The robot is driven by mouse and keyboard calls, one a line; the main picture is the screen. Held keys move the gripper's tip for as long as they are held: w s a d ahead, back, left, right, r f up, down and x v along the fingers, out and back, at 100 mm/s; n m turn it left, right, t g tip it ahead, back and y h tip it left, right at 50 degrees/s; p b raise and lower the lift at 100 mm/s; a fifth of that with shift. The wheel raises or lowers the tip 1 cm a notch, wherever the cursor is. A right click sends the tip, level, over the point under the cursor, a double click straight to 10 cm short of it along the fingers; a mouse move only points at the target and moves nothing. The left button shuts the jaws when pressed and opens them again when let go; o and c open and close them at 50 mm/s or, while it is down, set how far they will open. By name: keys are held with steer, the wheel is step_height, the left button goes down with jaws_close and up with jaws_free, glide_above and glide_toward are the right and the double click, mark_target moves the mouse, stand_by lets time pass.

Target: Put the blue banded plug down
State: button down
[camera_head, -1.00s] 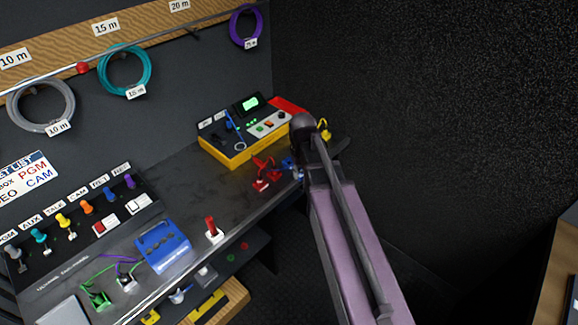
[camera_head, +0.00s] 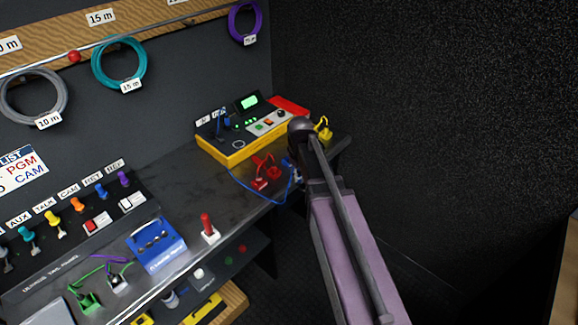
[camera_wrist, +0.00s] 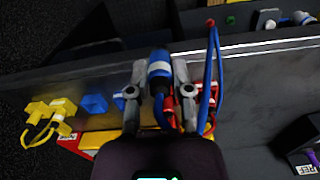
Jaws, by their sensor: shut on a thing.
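My gripper (camera_wrist: 160,88) is shut on the blue banded plug (camera_wrist: 159,68), a blue cylinder with a white band, seen between the two fingers in the wrist view. In the head view, my arm mostly hides my gripper (camera_head: 296,172) and the plug. They are at the bench's front edge, right of the red connectors. A blue cable (camera_head: 240,184) loops from the yellow tester box toward my gripper; it also arches beside the right finger in the wrist view (camera_wrist: 218,70). I cannot tell whether the plug touches the bench (camera_head: 182,178).
The yellow tester box (camera_head: 236,151) stands behind. Red connectors (camera_head: 262,173) lie close left of my gripper, and a yellow connector (camera_head: 324,131) lies at the bench's far right. A red-handled switch (camera_head: 208,228) and blue box (camera_head: 157,243) stand nearer. Bare bench lies between.

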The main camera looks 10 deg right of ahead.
steer(key=w, duration=0.5)
steer(key=w+f+b, duration=0.1)
steer(key=w, duration=0.8)
steer(key=shift+w+f, duration=0.15)
steer(key=shift+w, duration=0.15)
steer(key=shift+w, duration=0.6)
steer(key=shift+f+b, duration=1.85)
steer(key=shift+b, duration=0.2)
steer(key=shift+f, duration=0.15)
steer(key=c, duration=0.5)
jaws_free()
steer(key=shift+c, duration=0.2)
